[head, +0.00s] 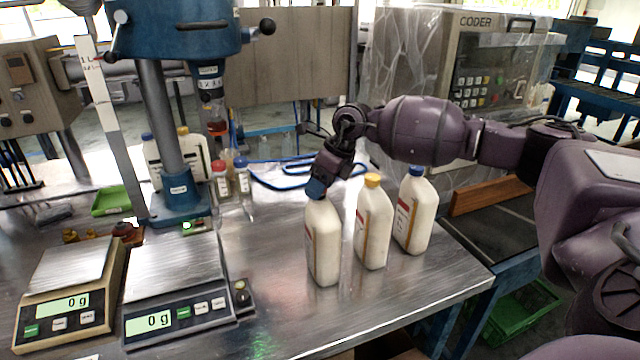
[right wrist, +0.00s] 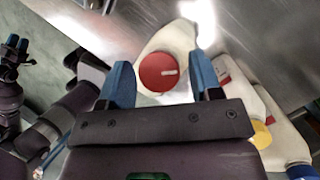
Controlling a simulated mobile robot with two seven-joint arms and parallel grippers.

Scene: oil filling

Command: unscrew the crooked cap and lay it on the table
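A white bottle (head: 323,245) stands upright at the left of a row of three on the metal table (head: 400,295). In the right wrist view its cap (right wrist: 163,72) is red with a white mark. In the head view my right gripper hides this cap. My right gripper (head: 316,188) points down over the bottle's top. In the right wrist view its blue fingers (right wrist: 161,60) stand apart on either side of the cap, with gaps visible. I cannot tell whether the cap is tilted.
Close right stand a yellow-capped bottle (head: 373,225) and a blue-capped bottle (head: 413,212). Two scales, one tan (head: 68,285) and one grey (head: 178,290), sit at the left. A blue press stand (head: 178,205) is behind them. The table front near the bottles is clear.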

